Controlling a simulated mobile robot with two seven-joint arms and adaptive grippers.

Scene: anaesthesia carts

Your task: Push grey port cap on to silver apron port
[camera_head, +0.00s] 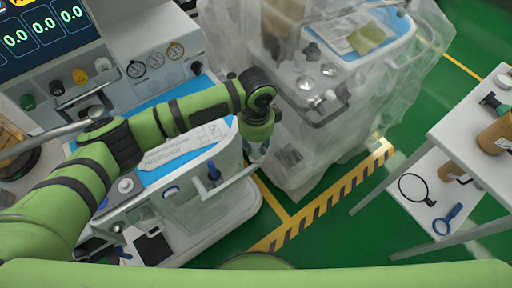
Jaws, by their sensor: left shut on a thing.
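My left gripper (257,152) points down over the right end of the near cart's front apron (200,215). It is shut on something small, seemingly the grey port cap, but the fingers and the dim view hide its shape. Several small round fittings sit along the apron; a pale one (170,192) shows near its middle. I cannot tell for certain which is the silver port, or whether the held thing touches the apron. My right gripper is not in view.
A plastic-draped cart (340,140) stands close behind the gripper. A white side table (470,150) is at right. Green floor with a yellow-black stripe (335,198) lies between.

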